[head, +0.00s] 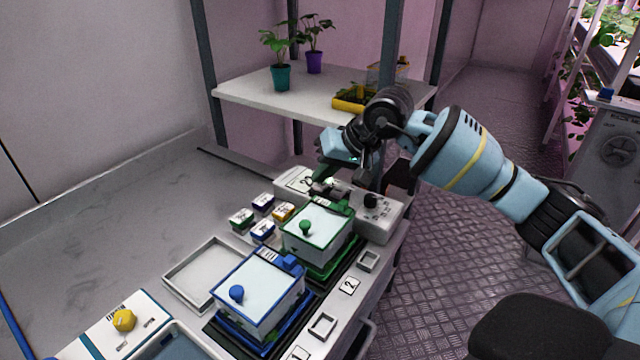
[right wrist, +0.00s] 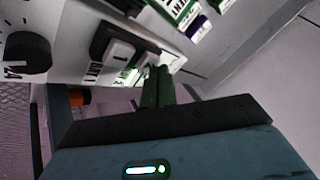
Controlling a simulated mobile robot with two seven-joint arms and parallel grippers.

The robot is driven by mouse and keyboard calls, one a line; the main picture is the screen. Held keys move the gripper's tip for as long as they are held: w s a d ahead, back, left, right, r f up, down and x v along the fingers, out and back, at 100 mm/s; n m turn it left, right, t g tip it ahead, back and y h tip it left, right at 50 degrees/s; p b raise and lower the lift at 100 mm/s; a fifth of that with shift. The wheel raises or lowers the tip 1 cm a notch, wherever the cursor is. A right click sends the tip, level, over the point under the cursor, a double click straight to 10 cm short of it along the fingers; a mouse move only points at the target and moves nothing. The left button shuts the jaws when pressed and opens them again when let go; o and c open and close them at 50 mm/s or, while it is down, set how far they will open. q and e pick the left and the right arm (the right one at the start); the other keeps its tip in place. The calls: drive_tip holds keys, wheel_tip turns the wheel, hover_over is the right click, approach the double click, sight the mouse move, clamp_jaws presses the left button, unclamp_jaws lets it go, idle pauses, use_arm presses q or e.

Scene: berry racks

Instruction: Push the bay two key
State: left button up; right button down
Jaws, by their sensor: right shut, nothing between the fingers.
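A white control panel (head: 380,222) stands behind the green-trimmed box, with a black knob (head: 370,200) and a "2" marking at its left part. My right gripper (head: 326,186) is shut and empty, pointing down over the panel's left part, and it hides the keys there in the head view. In the right wrist view, two pale keys, one (right wrist: 118,52) beside the other (right wrist: 143,66), sit in a dark frame. My right fingertips (right wrist: 160,74) are close beside the second key; I cannot tell whether they touch it. I cannot read which key is bay two's. My left gripper is not in view.
A green-trimmed box (head: 318,225) and a blue-trimmed box (head: 262,285) stand before the panel. Several small labelled blocks (head: 262,231) and an empty white tray (head: 202,276) are to their left. A shelf (head: 300,95) with potted plants is above and behind.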

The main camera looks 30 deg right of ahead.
sight(324, 185)
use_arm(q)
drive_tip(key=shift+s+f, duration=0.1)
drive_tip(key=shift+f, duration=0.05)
use_arm(e)
drive_tip(key=shift+f, duration=0.2)
idle(0.3)
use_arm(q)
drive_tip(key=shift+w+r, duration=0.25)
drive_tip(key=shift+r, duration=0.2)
use_arm(e)
drive_tip(key=shift+r, duration=0.7)
use_arm(q)
drive_tip(key=shift+p, duration=0.3)
